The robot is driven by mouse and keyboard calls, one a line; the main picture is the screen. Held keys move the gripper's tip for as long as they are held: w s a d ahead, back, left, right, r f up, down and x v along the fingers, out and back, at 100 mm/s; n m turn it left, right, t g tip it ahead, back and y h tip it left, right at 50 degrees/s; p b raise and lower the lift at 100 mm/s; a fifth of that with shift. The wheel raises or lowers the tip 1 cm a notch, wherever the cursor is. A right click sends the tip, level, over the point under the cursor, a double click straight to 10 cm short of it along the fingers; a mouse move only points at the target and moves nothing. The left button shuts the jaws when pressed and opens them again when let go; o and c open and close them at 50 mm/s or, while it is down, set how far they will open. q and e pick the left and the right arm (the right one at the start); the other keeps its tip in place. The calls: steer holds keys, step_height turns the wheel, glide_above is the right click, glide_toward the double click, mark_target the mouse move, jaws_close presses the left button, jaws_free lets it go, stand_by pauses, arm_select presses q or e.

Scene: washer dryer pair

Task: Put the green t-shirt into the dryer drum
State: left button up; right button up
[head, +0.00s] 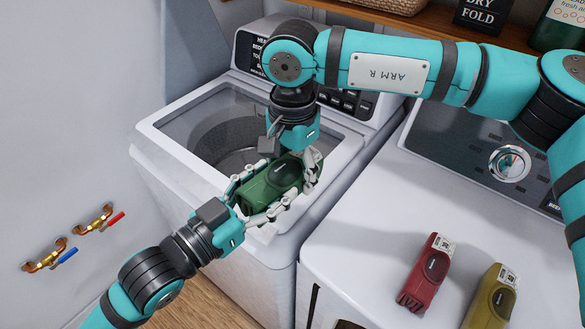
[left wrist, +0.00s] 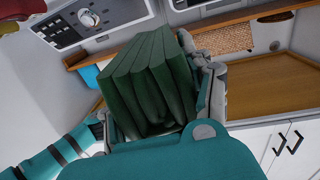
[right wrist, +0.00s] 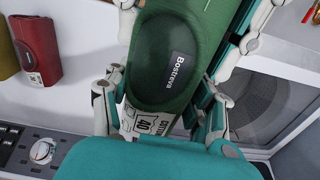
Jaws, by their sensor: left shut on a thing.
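A red folded garment (head: 428,268) and a yellow one (head: 492,297) lie on the right machine's top. A shelf with a basket (head: 385,5) runs behind. Valves (head: 95,220) stick out from the left wall.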

arm_select(q)
steer(key=shift+s+d, duration=0.1)
arm_select(e)
steer(key=shift+a, duration=0.1)
steer(key=c, duration=0.7)
arm_select(q)
steer(key=o, duration=1.3)
arm_select(e)
steer(key=shift+r, duration=0.1)
